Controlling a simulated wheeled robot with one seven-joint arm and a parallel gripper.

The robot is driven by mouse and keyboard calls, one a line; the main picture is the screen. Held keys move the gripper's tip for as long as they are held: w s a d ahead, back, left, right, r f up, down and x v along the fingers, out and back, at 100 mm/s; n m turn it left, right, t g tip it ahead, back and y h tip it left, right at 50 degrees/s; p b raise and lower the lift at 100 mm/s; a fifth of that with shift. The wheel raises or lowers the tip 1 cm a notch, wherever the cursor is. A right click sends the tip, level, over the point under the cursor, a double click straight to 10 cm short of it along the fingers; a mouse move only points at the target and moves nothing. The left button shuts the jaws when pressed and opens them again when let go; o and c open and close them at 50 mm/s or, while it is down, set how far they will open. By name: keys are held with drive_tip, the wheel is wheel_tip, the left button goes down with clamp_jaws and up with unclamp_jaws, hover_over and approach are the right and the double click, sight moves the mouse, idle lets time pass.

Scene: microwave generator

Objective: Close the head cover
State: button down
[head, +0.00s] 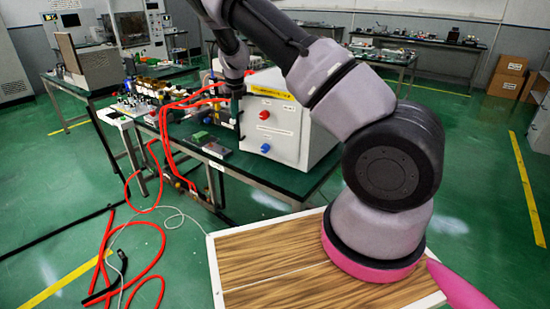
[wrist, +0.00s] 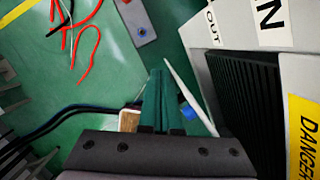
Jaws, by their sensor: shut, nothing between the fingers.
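The white microwave generator box (head: 282,118) stands on the bench, with a red knob, a blue knob and a yellow label on its front. My gripper (head: 238,118) is at the left side of this box, pointing down. In the wrist view its green fingers (wrist: 160,85) are together and hold nothing. A thin white strip (wrist: 188,92) slants just right of the fingers; I cannot tell whether it is the head cover's edge or whether they touch. A blue knob (wrist: 188,112) shows beside it. I cannot clearly make out the head cover.
Red hoses (head: 170,130) run from the bench equipment to the floor. A grey switch box (head: 217,148) lies at the bench front. The generator's dark vent (wrist: 243,95) and a yellow danger label (wrist: 304,135) are right of my gripper.

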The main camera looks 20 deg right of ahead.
drive_tip(key=shift+w+d, duration=0.8)
drive_tip(key=shift+w, duration=0.15)
